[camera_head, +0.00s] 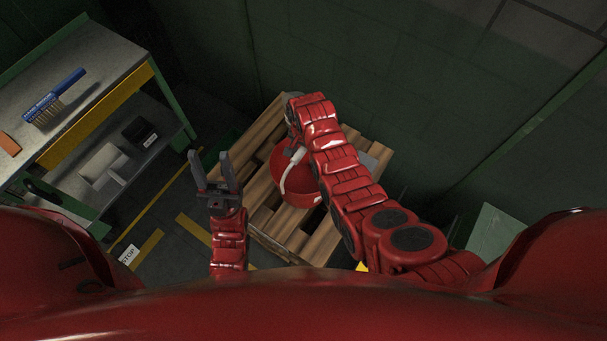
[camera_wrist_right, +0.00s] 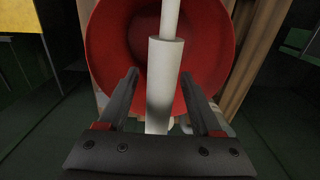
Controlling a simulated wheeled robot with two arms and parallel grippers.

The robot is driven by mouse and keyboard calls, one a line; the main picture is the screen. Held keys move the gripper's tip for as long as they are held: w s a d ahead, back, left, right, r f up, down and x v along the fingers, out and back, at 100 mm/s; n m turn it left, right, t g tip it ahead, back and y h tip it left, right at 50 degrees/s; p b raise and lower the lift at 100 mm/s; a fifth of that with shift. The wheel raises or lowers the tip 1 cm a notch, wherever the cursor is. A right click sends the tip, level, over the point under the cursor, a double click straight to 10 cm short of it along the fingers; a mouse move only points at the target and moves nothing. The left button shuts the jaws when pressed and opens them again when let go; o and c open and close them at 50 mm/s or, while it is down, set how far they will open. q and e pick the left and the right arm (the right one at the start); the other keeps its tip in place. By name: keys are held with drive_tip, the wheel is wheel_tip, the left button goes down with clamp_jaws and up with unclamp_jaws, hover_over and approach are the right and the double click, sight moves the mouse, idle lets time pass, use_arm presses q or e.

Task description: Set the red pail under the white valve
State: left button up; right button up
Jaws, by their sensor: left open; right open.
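The red pail (camera_head: 299,190) stands on a wooden pallet (camera_head: 262,133), partly hidden behind my right arm in the head view. Its handle has a white grip (camera_head: 299,155). In the right wrist view, the white grip (camera_wrist_right: 160,85) lies between the fingers of my right gripper (camera_wrist_right: 164,88), with the red pail (camera_wrist_right: 111,45) behind it. These fingers are open, one on each side of the grip. My left gripper (camera_head: 212,163) is open and empty, left of the pallet. I cannot make out a white valve.
A workbench (camera_head: 104,53) at the left holds a blue-handled brush (camera_head: 54,98). Its lower shelf carries a black box (camera_head: 139,131) and a pale item (camera_head: 104,165). A dark green wall (camera_head: 400,70) closes the back. Yellow floor markings (camera_head: 194,229) lie left of the pallet.

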drive_tip(key=shift+f+b, duration=0.25)
drive_tip(key=shift+b, duration=0.05)
drive_tip(key=shift+c, duration=0.2)
clamp_jaws()
idle(0.4)
idle(1.1)
